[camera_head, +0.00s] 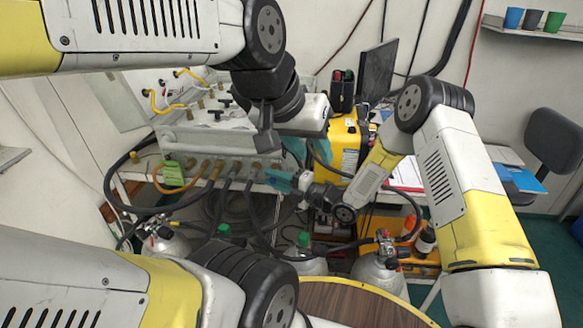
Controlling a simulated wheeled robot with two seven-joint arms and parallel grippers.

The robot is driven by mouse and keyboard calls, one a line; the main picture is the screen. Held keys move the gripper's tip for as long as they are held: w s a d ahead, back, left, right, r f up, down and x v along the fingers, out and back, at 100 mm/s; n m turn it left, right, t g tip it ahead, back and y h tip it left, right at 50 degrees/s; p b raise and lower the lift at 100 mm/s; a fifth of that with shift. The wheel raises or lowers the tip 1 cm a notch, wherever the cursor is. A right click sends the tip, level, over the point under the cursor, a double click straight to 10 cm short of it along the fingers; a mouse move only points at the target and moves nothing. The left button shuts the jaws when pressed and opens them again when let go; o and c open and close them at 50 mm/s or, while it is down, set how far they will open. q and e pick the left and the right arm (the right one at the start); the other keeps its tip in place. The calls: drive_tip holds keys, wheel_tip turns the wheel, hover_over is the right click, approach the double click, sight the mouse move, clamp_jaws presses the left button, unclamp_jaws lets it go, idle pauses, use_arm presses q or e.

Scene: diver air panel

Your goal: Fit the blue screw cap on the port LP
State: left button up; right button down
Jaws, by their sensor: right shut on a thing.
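The white air panel (235,135) stands at centre left, with a row of brass ports (205,166) along its lower front and hoses on several of them. I cannot read which port is LP. My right gripper (272,180), with teal fingers, is at the right end of this row, just in front of the panel. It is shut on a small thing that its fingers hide. I cannot make out the blue screw cap apart from the teal fingers. My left gripper (307,150) points down beside the panel's right end, its two teal fingers apart, with nothing seen between them.
A yellow case (345,145) and a dark monitor (376,72) stand right of the panel. Gas cylinders (378,272) with valves stand below, among black hoses (125,205). A round wooden tabletop (350,303) is in front. Cups (532,19) stand on a shelf far right.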

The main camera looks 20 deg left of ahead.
drive_tip(key=c, duration=1.1)
unclamp_jaws()
